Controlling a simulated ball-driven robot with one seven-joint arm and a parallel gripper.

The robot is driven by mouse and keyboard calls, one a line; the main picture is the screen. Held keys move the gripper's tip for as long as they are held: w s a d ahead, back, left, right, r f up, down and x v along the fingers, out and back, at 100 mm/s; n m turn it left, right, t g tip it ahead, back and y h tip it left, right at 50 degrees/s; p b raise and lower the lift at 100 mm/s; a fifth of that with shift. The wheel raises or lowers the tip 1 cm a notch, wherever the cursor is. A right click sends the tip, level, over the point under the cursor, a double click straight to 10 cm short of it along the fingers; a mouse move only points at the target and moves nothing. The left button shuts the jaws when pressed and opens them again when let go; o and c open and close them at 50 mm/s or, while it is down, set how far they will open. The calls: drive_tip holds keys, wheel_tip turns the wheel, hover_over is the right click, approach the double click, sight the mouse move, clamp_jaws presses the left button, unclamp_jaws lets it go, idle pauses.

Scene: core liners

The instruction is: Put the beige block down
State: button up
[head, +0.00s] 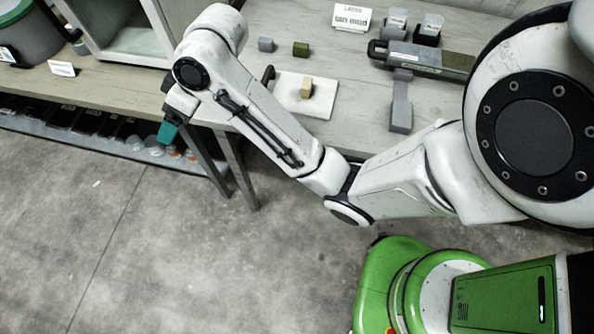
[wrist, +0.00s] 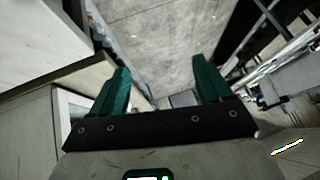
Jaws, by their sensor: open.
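The beige block (head: 306,87) stands on a flat white board (head: 289,105) on the table, just beyond my forearm in the head view. My gripper (head: 168,132), with teal fingers, hangs to the left of the board, in front of the table's front edge and pointing down. In the wrist view, my gripper (wrist: 163,84) has its two fingers wide apart with nothing held between them. The block cannot be made out in the wrist view.
A grey block (head: 266,44) and a green block (head: 300,49) stand behind the board. A grey tool-like piece (head: 401,105) lies right of it, near a long dark case (head: 428,59). A white open box (head: 125,35) is at left. Table legs (head: 236,165) stand below my forearm.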

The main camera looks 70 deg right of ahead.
drive_tip(key=s+a+f+m+g, duration=0.1)
drive_tip(key=s+a+f, duration=0.2)
drive_tip(key=s+f, duration=0.3)
drive_tip(key=s+a+f+g, duration=0.2)
drive_tip(key=s+a+f, duration=0.2)
drive_tip(key=s+f, duration=0.2)
drive_tip(key=s+d+f+g+h, duration=0.1)
drive_tip(key=s+d+f, duration=0.1)
drive_tip(key=s, duration=0.4)
drive_tip(key=s+d+f+g+h, duration=0.1)
drive_tip(key=s+d+f+h, duration=0.1)
drive_tip(key=s, duration=0.5)
drive_tip(key=shift+d+f, duration=0.6)
